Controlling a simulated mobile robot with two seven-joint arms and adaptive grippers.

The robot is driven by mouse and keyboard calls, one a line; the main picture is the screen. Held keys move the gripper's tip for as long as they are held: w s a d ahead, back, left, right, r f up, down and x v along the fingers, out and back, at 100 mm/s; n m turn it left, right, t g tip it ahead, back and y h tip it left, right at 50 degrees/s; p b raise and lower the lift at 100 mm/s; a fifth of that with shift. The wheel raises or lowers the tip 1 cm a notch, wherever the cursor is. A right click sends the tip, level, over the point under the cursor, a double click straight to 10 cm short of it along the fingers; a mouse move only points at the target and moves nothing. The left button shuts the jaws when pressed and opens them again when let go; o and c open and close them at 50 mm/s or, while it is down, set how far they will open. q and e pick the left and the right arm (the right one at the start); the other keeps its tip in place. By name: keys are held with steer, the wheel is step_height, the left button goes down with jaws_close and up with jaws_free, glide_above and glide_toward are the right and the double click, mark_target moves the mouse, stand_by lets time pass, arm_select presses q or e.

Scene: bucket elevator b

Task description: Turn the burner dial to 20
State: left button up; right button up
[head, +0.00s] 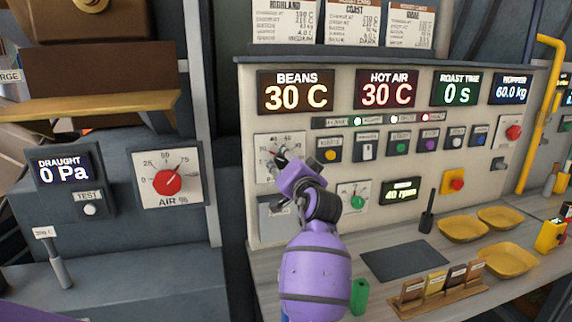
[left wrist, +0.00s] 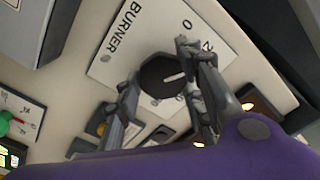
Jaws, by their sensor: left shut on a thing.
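The burner dial is a black round knob (left wrist: 160,78) with a white pointer line, set on a white plate (left wrist: 135,35) marked BURNER. In the left wrist view a 0 and part of a 2 show on the plate. The pointer line points toward the right finger, which hides the scale there, so I cannot read the setting. My left gripper (left wrist: 160,68) is shut on the knob, one finger on each side. In the head view my left gripper (head: 279,157) is at the burner plate (head: 262,141) and largely covers the knob. My right gripper is not in view.
A draught display (head: 63,171) and a red AIR dial (head: 167,182) are at the left. Buttons, a green dial (head: 357,202) and a red knob (head: 457,180) sit on the same panel. Yellow trays (head: 507,259) and a dark mat (head: 404,261) lie on the counter below.

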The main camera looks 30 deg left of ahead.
arm_select(q)
steer(key=shift+f, duration=0.5)
steer(key=o, duration=1.1)
steer(key=shift+d, duration=0.1)
steer(key=shift+w+r, duration=0.1)
steer(key=shift+r, duration=0.2)
steer(key=v, duration=1.2)
